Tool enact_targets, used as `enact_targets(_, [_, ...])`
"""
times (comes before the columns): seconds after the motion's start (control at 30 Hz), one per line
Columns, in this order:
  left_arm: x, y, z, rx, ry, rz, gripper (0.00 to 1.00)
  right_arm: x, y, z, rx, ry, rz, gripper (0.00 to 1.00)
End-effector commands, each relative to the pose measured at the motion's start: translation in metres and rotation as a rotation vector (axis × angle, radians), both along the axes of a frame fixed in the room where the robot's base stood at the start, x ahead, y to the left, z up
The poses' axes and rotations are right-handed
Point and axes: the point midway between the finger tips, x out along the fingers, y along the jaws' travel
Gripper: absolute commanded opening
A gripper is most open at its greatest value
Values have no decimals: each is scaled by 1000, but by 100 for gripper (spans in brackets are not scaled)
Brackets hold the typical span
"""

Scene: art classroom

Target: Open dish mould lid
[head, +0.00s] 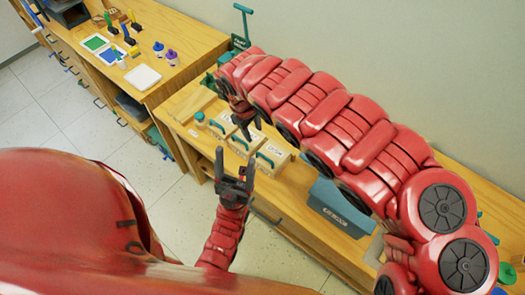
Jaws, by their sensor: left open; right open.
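Three pale wooden moulds with teal handles stand in a row on the low wooden bench: a left one (214,126), a middle one (240,146) and a right one (272,158). Their labels are too small to read, so I cannot tell which is the dish mould. All three look closed. My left gripper (235,163) is open and empty, pointing up in front of the middle and right moulds. My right gripper (246,116) is open and dark, over the back of the row, and partly hides the moulds. I cannot tell whether it touches one.
A blue-grey bin (341,207) stands on the bench to the right, partly behind my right arm. A second wooden table (185,35) at the upper left holds paint pots and a white tray (143,77). A wall runs behind the bench. The tiled floor (85,120) is clear.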

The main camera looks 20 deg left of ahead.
Motion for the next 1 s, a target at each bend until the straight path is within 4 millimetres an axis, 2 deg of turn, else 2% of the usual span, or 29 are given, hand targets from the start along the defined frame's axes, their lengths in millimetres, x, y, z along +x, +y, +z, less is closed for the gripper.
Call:
enact_targets(0.1, [0,0,-10,0,0,0,70,0,0,-23,-1,5,3,45])
enact_targets(0.27, [0,0,-28,0,0,0,70,4,-2,-50,0,5,3,45])
enact_targets(0.3, [0,0,-38,0,0,0,70,6,-2,-60,2,4,2,45])
enact_targets(0.43, [0,0,-56,0,0,0,70,10,-4,-83,1,7,3,45])
enact_targets(0.47, [0,0,-49,0,1,0,70,11,-5,-85,2,9,2,45])
enact_targets(0.57, [0,0,-47,0,0,0,70,16,-6,-104,2,7,3,45])
enact_targets(0.8, [0,0,-35,0,0,0,70,22,-7,-132,6,4,4,45])
enact_targets(1.0, [0,0,-31,0,0,0,70,25,-8,-148,5,4,4,45])
